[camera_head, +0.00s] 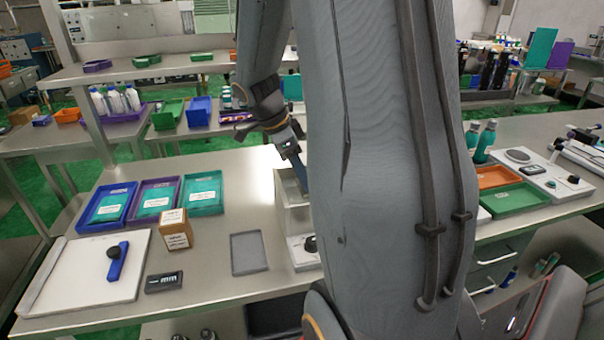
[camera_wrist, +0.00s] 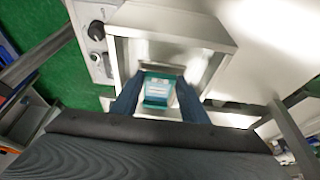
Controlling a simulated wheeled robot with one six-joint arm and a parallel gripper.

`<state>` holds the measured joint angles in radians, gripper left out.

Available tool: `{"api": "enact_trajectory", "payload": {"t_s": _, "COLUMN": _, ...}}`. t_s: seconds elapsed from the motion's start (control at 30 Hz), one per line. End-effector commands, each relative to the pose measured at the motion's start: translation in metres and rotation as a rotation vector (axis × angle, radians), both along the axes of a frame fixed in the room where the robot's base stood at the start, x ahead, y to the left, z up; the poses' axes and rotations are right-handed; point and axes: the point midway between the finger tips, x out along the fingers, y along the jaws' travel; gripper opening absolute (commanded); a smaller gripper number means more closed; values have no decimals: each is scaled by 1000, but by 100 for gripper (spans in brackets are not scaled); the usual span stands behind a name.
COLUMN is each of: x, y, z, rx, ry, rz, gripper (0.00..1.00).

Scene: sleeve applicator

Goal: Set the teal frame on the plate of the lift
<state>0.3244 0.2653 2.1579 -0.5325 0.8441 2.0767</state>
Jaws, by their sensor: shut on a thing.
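The teal frame (camera_wrist: 158,90) shows in the wrist view as a small teal piece with a pale middle, between the two dark blue fingers of my gripper (camera_wrist: 159,98). My gripper is shut on it. In the head view my gripper (camera_head: 301,178) points down into the open top of a pale metal box (camera_head: 290,218), which appears to be the lift; my arm hides its right side. The box's walls (camera_wrist: 222,75) surround the fingertips in the wrist view. I cannot tell whether the frame touches the lift's plate, which I cannot make out clearly.
Left of the lift are a grey tray (camera_head: 249,254), a cardboard box (camera_head: 175,230), a black display unit (camera_head: 164,282) and a white board (camera_head: 90,285) with a blue tool. Blue, purple and teal trays (camera_head: 203,210) stand behind. A knob panel (camera_wrist: 95,38) adjoins the lift.

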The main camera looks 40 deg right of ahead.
Motion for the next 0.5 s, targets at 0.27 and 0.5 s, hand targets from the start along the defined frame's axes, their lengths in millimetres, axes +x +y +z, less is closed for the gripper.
{"api": "enact_trajectory", "payload": {"t_s": 0.27, "x": 0, "y": 0, "z": -4, "rx": 0, "ry": 0, "rz": 0, "gripper": 18}}
{"api": "enact_trajectory", "payload": {"t_s": 0.5, "x": 0, "y": 0, "z": -7, "rx": 0, "ry": 0, "rz": 0, "gripper": 18}}
